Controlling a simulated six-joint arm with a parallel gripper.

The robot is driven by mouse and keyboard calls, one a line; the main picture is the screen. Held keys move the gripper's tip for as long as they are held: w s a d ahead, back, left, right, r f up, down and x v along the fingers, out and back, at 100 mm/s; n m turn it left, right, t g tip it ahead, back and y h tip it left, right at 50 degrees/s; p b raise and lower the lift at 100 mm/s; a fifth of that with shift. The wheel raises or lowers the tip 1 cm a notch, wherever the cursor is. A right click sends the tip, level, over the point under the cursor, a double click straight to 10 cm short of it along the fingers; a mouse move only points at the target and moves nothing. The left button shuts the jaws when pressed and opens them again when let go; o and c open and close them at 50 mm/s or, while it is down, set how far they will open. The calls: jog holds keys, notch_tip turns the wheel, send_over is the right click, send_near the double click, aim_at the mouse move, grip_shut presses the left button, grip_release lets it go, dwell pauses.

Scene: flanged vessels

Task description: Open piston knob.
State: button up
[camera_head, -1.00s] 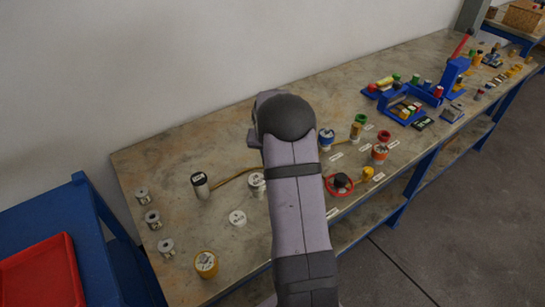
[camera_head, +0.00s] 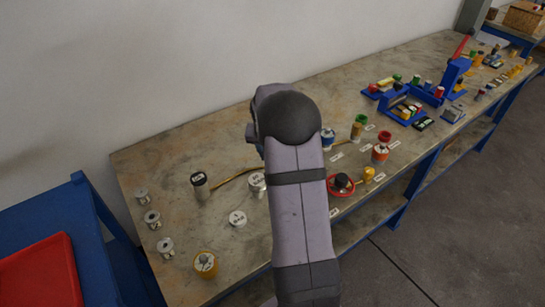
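No part that I can surely call the piston knob stands out; labels on the vessels are too small to read. Candidates are a black-topped cylinder (camera_head: 200,184), a silver cylinder (camera_head: 257,184) and a yellow vessel with a grey knob on top (camera_head: 205,263), all on the workbench (camera_head: 170,190). My arm rises from the bottom edge across the middle of the bench. My gripper is hidden behind the arm's dark rounded joint, so its fingers and anything in them do not show.
Several small silver spools (camera_head: 152,218) stand at the bench's left end. A white disc (camera_head: 237,218) lies near the middle. A red ring with a black part (camera_head: 341,184) and blue fixtures (camera_head: 405,105) are to the right. A red tray (camera_head: 40,275) is on a blue table at left.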

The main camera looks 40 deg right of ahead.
jog(key=shift+b+v, duration=0.35)
jog(key=shift+v, duration=1.7)
jog(key=shift+s+a, duration=0.1)
jog(key=shift+a, duration=0.05)
